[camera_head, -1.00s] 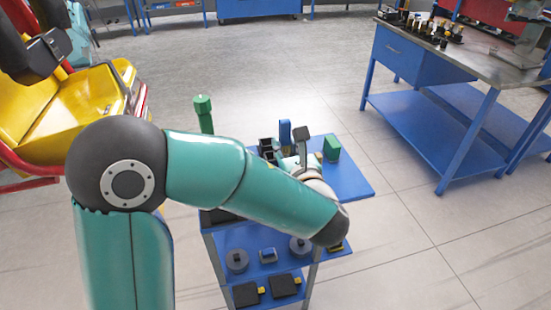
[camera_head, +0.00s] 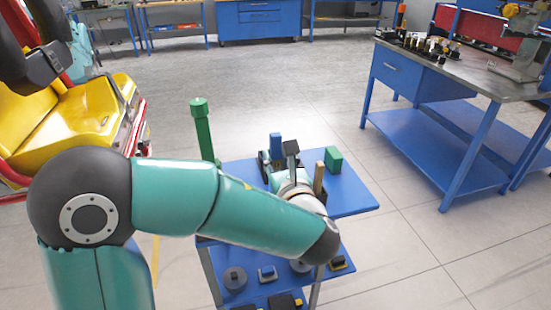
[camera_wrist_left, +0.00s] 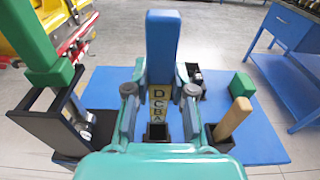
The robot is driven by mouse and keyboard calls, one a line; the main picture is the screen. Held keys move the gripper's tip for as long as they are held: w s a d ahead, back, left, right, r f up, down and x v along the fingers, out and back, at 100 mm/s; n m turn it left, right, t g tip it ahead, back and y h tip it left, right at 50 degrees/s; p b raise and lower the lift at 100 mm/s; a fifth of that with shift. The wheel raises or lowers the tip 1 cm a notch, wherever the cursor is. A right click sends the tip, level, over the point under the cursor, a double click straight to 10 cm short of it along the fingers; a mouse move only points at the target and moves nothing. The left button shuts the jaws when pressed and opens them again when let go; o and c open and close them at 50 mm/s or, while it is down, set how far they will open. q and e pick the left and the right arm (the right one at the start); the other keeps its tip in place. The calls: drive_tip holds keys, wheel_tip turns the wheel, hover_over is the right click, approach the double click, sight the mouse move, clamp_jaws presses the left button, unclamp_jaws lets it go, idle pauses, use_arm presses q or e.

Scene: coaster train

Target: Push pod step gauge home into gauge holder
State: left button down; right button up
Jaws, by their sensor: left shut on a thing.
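The step gauge, with an upright blue handle (camera_wrist_left: 162,45) and a yellowish plate lettered A to D (camera_wrist_left: 158,102), stands between the fingers of my left gripper (camera_wrist_left: 160,88). The gripper is shut on it. Its blue top (camera_head: 276,146) also shows in the head view, beyond my wrist. A small black square socket (camera_wrist_left: 157,132) lies just in front of the lettered plate; I take it to be part of the gauge holder. Whether the gauge's lower end is fully seated is hidden by the fingers and wrist. My right gripper is not in view.
The blue cart top (camera_head: 352,195) carries a tall green post (camera_head: 203,130) in a black holder on the left, a green block (camera_head: 333,158), and a tan block (camera_wrist_left: 232,118) in a black holder. Its right side has bare room. A workbench (camera_head: 425,85) stands farther right.

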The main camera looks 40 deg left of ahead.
use_arm(q)
drive_tip(key=shift+f, duration=0.15)
drive_tip(key=shift+f+b, duration=0.7)
drive_tip(key=shift+b, duration=0.05)
drive_tip(key=shift+f+b, duration=3.45)
drive_tip(key=shift+f, duration=0.45)
idle(1.0)
drive_tip(key=c, duration=0.9)
unclamp_jaws()
drive_tip(key=o, duration=0.8)
drive_tip(key=shift+d, duration=0.1)
drive_tip(key=shift+v, duration=3.5)
